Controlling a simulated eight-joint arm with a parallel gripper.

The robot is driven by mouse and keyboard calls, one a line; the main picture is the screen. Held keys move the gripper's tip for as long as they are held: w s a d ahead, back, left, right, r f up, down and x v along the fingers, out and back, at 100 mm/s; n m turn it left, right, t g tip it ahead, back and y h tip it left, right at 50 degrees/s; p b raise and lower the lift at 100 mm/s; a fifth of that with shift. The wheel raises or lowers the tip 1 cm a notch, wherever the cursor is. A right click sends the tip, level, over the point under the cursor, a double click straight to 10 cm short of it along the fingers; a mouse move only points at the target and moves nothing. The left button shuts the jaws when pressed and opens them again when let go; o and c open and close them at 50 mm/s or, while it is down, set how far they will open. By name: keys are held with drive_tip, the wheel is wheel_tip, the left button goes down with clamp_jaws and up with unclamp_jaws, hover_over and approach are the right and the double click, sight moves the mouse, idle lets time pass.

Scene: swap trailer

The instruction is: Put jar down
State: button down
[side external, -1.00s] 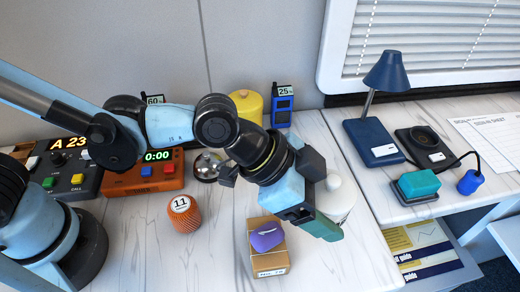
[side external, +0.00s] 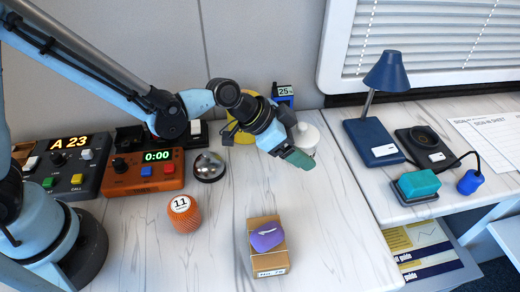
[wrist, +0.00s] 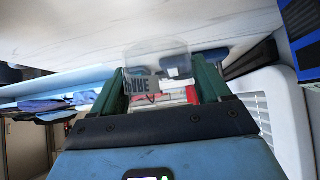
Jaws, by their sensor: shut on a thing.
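A yellow canister (side external: 240,138) and a blue device (side external: 284,92) stand behind my arm. A silver bell (side external: 209,167) and an orange ribbed object (side external: 184,214) are to the left. A purple object (side external: 267,236) lies on a brown box (side external: 268,264). The right front table is clear.

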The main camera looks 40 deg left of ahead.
drive_tip(key=shift+w+a+f, duration=0.35)
drive_tip(key=shift+w, duration=0.15)
drive_tip(key=shift+f, duration=2)
drive_tip(key=shift+f, duration=0.15)
unclamp_jaws()
